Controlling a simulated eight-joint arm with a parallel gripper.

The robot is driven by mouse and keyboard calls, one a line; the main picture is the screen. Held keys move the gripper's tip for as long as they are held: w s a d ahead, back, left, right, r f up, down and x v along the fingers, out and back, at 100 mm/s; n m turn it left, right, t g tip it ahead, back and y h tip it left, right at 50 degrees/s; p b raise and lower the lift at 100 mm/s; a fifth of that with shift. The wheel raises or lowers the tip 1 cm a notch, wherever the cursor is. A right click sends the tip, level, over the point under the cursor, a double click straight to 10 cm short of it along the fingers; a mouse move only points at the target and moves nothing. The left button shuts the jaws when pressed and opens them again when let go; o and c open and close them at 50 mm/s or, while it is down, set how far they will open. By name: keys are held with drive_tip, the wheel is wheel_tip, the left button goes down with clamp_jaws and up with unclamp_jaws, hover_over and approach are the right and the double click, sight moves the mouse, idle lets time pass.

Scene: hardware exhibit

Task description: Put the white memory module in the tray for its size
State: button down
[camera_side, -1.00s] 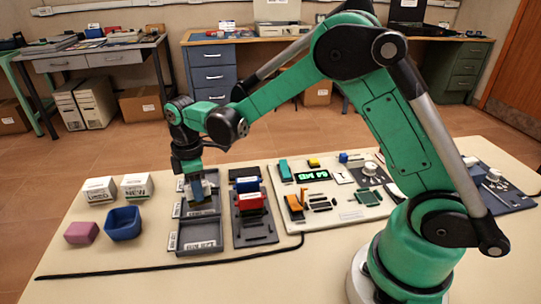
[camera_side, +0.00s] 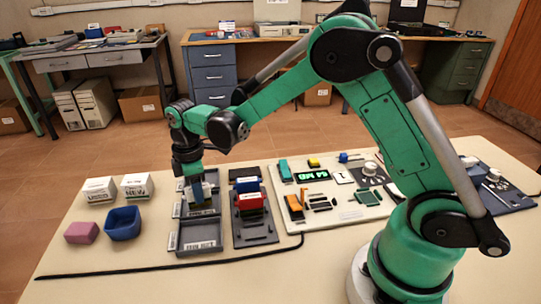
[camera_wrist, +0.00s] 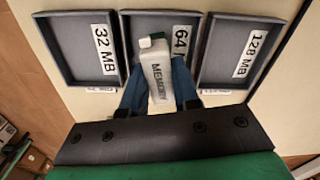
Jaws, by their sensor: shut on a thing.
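The white memory module (camera_wrist: 158,75), marked MEMORY, is held between the blue fingers of my gripper (camera_wrist: 160,88) in the wrist view. My gripper is shut on it, over the middle tray (camera_wrist: 204,60) labelled 64 MB. The 32 MB tray (camera_wrist: 64,72) is at its left and the 128 MB tray (camera_wrist: 228,80) at its right. In the side view my gripper (camera_side: 197,195) points down over the middle of the row of grey trays. I cannot tell whether the module touches the tray floor.
A dark rack (camera_side: 252,232) with red and blue blocks stands close right of the trays. A white board (camera_side: 345,207) with a green display lies further right. A blue bin (camera_side: 123,224), a pink block (camera_side: 82,233) and two small boxes (camera_side: 137,185) stand at left.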

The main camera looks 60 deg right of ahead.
drive_tip(key=shift+f, duration=0.35)
idle(0.3)
drive_tip(key=c, duration=0.6)
unclamp_jaws()
drive_tip(key=shift+o, duration=0.3)
drive_tip(key=o, duration=0.4)
drive_tip(key=shift+r, duration=3.75)
